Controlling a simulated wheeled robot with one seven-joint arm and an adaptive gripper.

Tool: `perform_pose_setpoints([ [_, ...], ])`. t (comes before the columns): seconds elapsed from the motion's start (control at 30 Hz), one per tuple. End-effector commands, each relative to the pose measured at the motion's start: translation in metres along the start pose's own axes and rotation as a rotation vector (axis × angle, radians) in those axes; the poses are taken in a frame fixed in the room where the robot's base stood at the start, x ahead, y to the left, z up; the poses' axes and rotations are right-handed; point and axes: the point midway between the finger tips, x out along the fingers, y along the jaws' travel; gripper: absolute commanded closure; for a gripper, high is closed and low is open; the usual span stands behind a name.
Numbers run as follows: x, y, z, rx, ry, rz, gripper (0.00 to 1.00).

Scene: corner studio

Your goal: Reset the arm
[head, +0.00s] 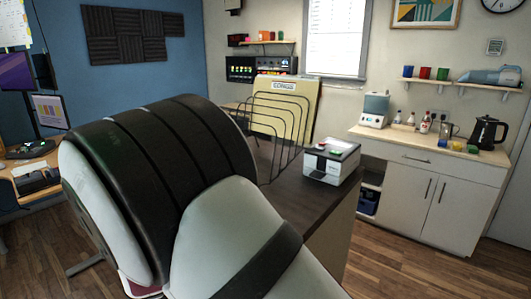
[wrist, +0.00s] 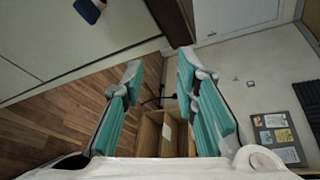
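My arm (head: 215,215) fills the lower left and middle of the head view, its white and black links close to the camera. My gripper (wrist: 160,65) shows in the wrist view with its two teal-padded fingers apart and nothing between them. The gripper does not show in the head view. Behind and beyond the fingers the wrist view shows a wooden shelf unit (wrist: 150,136) and wood floor.
A dark counter (head: 300,200) with a wire rack (head: 285,115) and a small white device (head: 332,163) stands right of my arm. A white cabinet (head: 425,195) bears a kettle (head: 486,132). Desks stand at left. Floor (head: 400,270) is clear at lower right.

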Motion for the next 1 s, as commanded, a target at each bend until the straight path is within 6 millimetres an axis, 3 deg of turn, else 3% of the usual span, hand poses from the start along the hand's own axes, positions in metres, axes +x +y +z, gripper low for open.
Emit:
perform_pose_setpoints([
  [0.03, 0.012, -0.021, -0.004, 0.105, 0.076, 0.025, 0.72],
  [0.2, 0.042, -0.078, -0.031, 0.473, 0.326, 0.082, 0.72],
  [0.43, 0.062, -0.143, -0.075, 0.99, 0.652, 0.089, 0.72],
  [0.7, 0.061, -0.203, -0.126, 1.611, 1.015, 0.009, 0.72],
  [1.0, 0.04, -0.249, -0.172, 2.293, 1.395, -0.168, 0.72],
])
